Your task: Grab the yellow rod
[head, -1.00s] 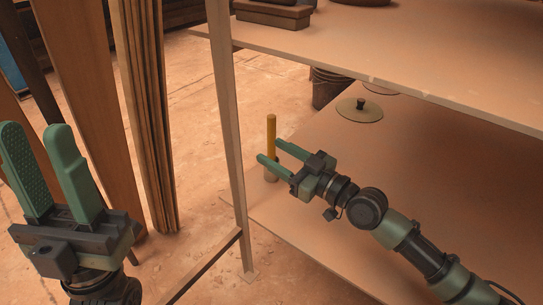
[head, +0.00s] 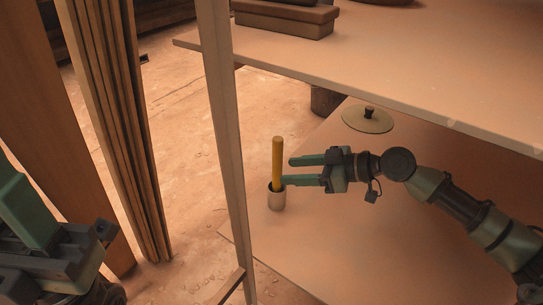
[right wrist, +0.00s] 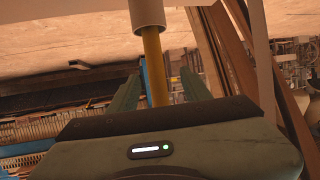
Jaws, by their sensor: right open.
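The yellow rod (head: 277,158) stands upright in a small pale cup (head: 277,201) on the lower shelf's left end. My right gripper (head: 287,171) is open, fingers pointing left, with its tips just right of the rod above the cup. In the right wrist view the rod (right wrist: 154,66) lies in line with the gap between the two green fingers, with the cup (right wrist: 147,16) at the top. I cannot tell whether the tips reach past it; nothing is gripped. My left gripper (head: 28,212) is partly cut off at the lower left, away from the rod.
A pale upright post (head: 223,130) stands left of the rod. The upper shelf (head: 380,70) overhangs the right arm's area. A round lid (head: 367,120) lies behind my right gripper. Wooden boards (head: 115,120) lean at the left. The lower shelf (head: 330,240) is clear in front.

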